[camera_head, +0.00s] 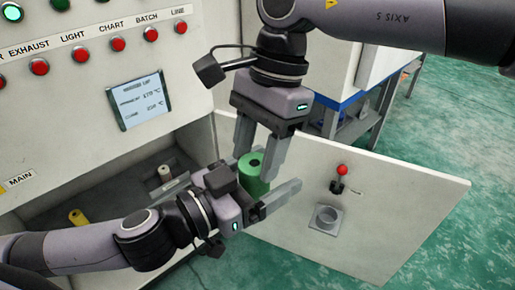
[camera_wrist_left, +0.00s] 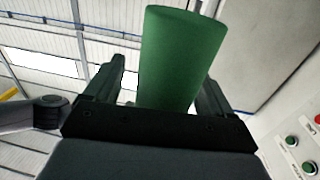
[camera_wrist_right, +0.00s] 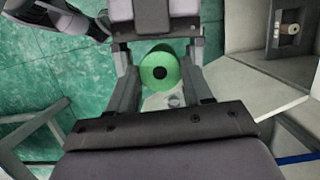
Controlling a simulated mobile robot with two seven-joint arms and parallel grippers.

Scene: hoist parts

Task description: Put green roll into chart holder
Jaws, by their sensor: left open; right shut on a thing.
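The green roll (camera_head: 252,176) is a cylinder with a dark hole in its end. My right gripper (camera_head: 257,166) reaches down from above and is shut on it. The right wrist view shows the roll (camera_wrist_right: 160,71) end-on between both fingers. My left gripper (camera_head: 275,180) is open, with its fingers around the lower part of the roll. The left wrist view shows the roll (camera_wrist_left: 180,60) standing between the spread fingers; contact is unclear.
The white door (camera_head: 400,215) stands open, with a red-knobbed lever (camera_head: 341,175) above the holder. At left is a control cabinet with red buttons (camera_head: 118,44) and a screen (camera_head: 140,99). Small rolls (camera_head: 78,218) sit inside the cabinet. Green floor lies beyond the door.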

